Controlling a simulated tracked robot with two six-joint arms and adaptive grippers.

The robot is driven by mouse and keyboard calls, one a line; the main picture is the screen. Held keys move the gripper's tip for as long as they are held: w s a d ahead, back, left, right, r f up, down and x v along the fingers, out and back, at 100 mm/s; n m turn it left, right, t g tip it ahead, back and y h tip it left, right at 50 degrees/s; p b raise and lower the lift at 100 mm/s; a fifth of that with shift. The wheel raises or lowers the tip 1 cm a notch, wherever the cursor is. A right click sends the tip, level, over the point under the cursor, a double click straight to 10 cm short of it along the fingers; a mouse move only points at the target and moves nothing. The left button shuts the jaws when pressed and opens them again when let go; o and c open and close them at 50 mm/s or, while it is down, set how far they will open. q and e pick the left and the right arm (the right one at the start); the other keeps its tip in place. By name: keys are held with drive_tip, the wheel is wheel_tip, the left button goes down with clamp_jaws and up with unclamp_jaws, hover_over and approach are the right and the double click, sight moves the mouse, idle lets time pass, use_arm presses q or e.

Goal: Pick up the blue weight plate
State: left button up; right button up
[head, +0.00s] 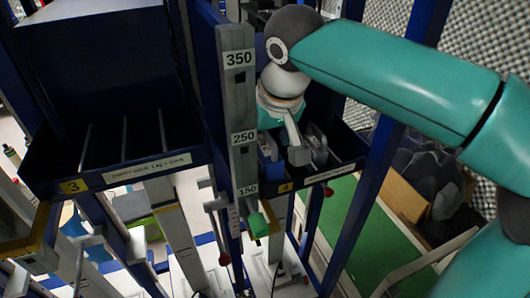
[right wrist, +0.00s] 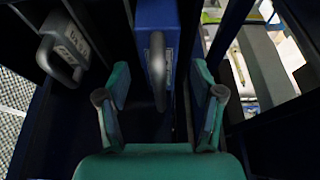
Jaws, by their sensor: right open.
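The blue weight plate (right wrist: 157,25) stands upright in the right wrist view, its grey handle pointing toward my right gripper (right wrist: 160,98). The gripper's two teal fingers are open, one on each side of the handle and apart from it. In the head view, part of the blue plate (head: 267,150) shows in the compartment marked 4, just below my right gripper (head: 272,120), which partly hides it. A grey weight plate (right wrist: 62,45) with a handle stands beside the blue one, to its left in the right wrist view. My left gripper is not in view.
The dark shelf compartment (head: 345,170) has low walls close around the plates. A grey upright (head: 241,110) marked 350, 250 and 150 stands just left of it. A second bin (head: 110,178) marked 3 is at the left. A blue post (head: 372,200) stands at the right.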

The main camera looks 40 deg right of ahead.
drive_tip(key=shift+w+f, duration=0.25)
drive_tip(key=shift+f, duration=0.3)
clamp_jaws()
drive_tip(key=shift+d+r, duration=0.1)
drive_tip(key=shift+r, duration=0.1)
